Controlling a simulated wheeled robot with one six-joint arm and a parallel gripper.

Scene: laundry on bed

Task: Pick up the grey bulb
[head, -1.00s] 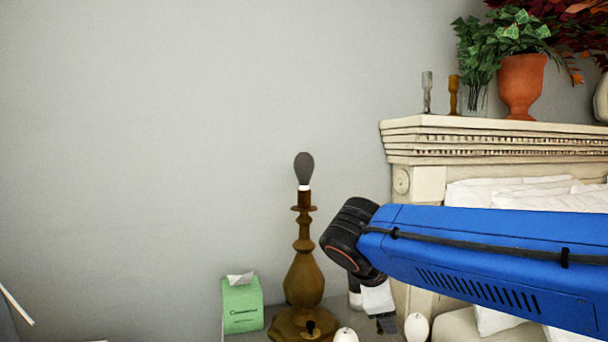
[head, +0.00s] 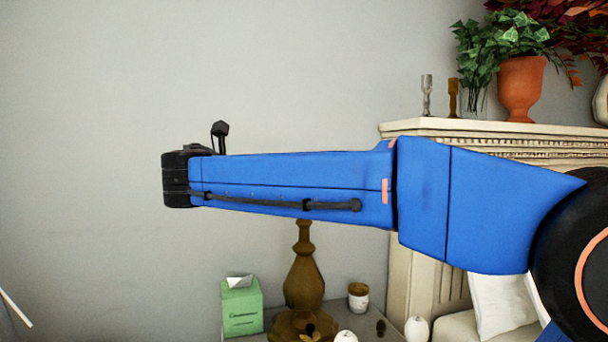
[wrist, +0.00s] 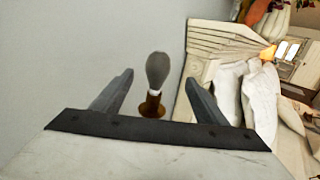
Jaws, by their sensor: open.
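The grey bulb (wrist: 158,70) shows in the wrist view, upright on top of the brown lamp (wrist: 151,104). It appears between the two fingers of my gripper (wrist: 158,90), which are spread apart with nothing held; how far ahead of the fingertips it is I cannot tell. In the head view my blue arm hides the bulb and the upper part of the lamp. The lamp's turned body (head: 304,280) stands below the arm on a grey surface. My gripper's fingers are not clearly visible in the head view.
A green tissue box (head: 242,308) stands left of the lamp, and a brown and white jar (head: 358,297) stands right of it. The wall at left is clear.

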